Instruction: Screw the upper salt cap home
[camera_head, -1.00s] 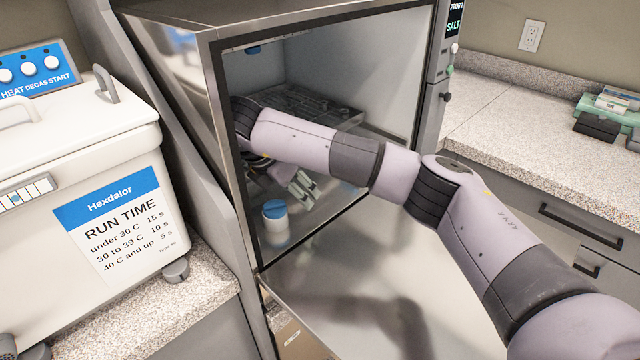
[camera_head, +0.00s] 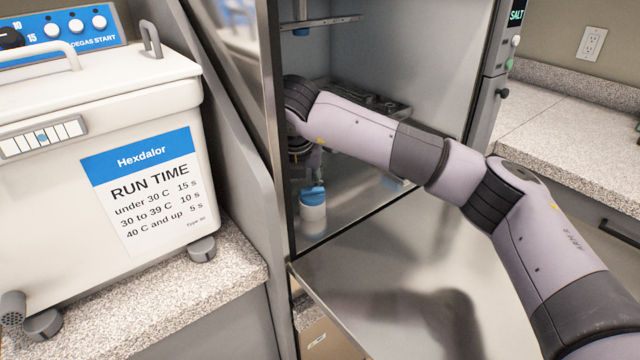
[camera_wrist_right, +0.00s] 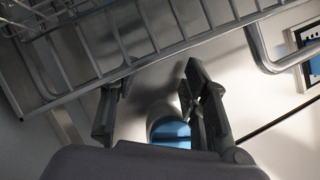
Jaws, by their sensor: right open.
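My right gripper (camera_head: 315,175) is inside the open steel chamber, just above a white jar (camera_head: 313,213) with a blue lid (camera_head: 313,195) on the chamber floor. In the right wrist view its two fingers (camera_wrist_right: 155,82) are apart, with nothing clamped between them. A round grey-white and blue thing (camera_wrist_right: 170,130) shows beyond and between the fingers. Higher in the chamber, a small blue cap-like part (camera_head: 300,32) hangs under a metal bracket (camera_head: 335,20); I cannot tell how far it is screwed in. My left gripper is out of view.
The chamber's lowered door (camera_head: 380,290) lies flat in front. A dark tray (camera_head: 370,103) stands inside behind my arm; a wire rack (camera_wrist_right: 120,50) crosses the wrist view. A white Hexdalor bath (camera_head: 60,180) stands left; the counter (camera_head: 560,140) is right.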

